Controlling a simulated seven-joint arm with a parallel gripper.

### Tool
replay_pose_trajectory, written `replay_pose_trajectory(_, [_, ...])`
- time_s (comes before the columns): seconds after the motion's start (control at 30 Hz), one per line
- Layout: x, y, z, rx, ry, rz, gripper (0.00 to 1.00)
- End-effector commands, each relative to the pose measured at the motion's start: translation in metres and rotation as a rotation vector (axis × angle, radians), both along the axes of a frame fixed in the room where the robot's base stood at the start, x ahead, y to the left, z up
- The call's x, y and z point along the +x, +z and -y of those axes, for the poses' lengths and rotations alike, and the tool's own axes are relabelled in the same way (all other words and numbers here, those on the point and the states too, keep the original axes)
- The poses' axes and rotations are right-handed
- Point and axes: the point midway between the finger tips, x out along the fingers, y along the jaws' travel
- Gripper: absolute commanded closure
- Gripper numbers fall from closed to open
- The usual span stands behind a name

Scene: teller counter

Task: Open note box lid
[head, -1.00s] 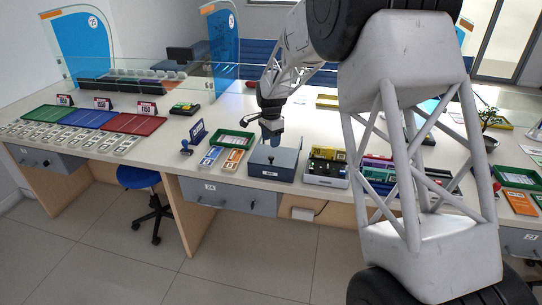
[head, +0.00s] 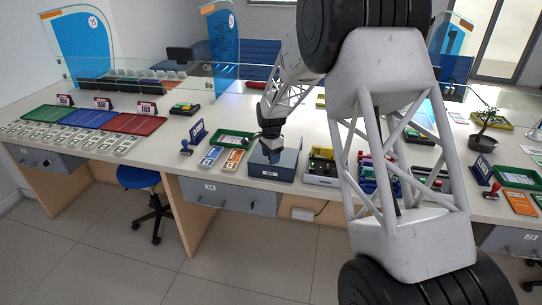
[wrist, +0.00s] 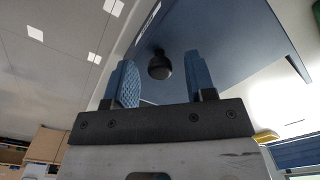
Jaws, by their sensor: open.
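The note box (head: 270,173) is a blue-grey box with a white label on its front, standing at the counter's front edge in the head view. Its lid (head: 290,158) appears closed there. In the wrist view the dark blue lid (wrist: 225,40) fills the upper middle, and its round black knob (wrist: 159,66) sits between my two blue fingers, beyond their tips in the picture. My gripper (head: 272,157) is open and just above the lid in the head view; it also shows in the wrist view (wrist: 158,82). In the head view my gripper hides the knob. Contact with the knob cannot be told.
A green tray (head: 232,138) and blue and orange note bundles (head: 233,160) lie left of the box. A blue sign (head: 198,132) and a stamp (head: 186,147) stand further left.

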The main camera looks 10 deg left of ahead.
Motion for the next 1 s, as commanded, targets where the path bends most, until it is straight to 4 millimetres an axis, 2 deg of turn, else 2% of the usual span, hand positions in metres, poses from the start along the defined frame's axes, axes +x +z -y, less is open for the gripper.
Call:
replay_pose_trajectory(0.27, [0.000, -0.001, 0.000, 0.000, 0.000, 0.000, 0.50])
replay_pose_trajectory(0.6, [0.000, -0.001, 0.000, 0.000, 0.000, 0.000, 1.00])
replay_pose_trajectory(0.87, [0.003, -0.001, 0.000, 0.000, 0.000, 0.000, 1.00])
replay_pose_trajectory(1.0, [0.018, -0.001, 0.000, 0.001, -0.001, 0.001, 1.00])
